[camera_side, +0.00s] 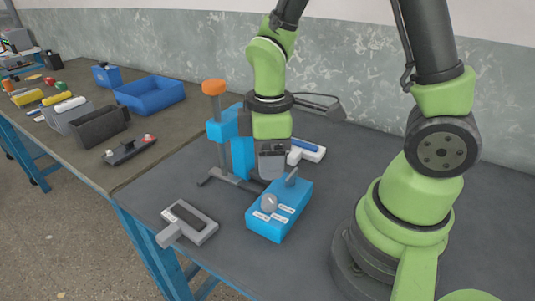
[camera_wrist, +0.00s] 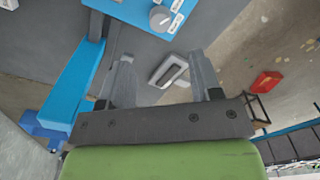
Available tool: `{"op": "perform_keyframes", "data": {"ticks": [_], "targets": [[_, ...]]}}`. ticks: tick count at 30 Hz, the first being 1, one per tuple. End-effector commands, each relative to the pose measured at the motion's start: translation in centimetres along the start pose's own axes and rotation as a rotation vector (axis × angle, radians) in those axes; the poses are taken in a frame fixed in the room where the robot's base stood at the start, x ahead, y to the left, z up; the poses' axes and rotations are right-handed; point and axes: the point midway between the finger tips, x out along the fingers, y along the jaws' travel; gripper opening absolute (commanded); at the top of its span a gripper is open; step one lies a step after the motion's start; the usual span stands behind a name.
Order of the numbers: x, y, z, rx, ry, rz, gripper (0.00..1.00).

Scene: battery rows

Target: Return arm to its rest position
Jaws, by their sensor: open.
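My gripper (camera_side: 272,165) hangs pointing down from the green arm in the side view. It is above the table, behind the blue box with a knob (camera_side: 283,215) and in front of the blue press-like stand (camera_side: 242,155). In the wrist view my gripper (camera_wrist: 160,56) shows two grey fingers spread apart with nothing between them. The grey tray-like fixture (camera_wrist: 168,70) shows beyond the gap between the fingers, well away from them. The fixture also shows at the table's front edge in the side view (camera_side: 198,235).
The dark table (camera_side: 320,245) has free room right of the blue box. A white and blue item (camera_side: 305,148) lies behind my gripper. On the brown bench at left are a blue bin (camera_side: 150,106), dark boxes (camera_side: 100,127) and a black device (camera_side: 128,152).

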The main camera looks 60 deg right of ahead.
Motion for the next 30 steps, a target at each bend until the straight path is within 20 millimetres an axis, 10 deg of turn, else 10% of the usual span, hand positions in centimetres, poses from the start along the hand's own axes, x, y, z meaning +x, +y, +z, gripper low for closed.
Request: {"op": "perform_keyframes", "data": {"ticks": [18,30], "targets": [[-14.1,-3.8,3.4,0.763,0.51,0.007,0.59],[-16.5,-6.1,5.4,0.976,0.673,-0.084,0.59]]}}
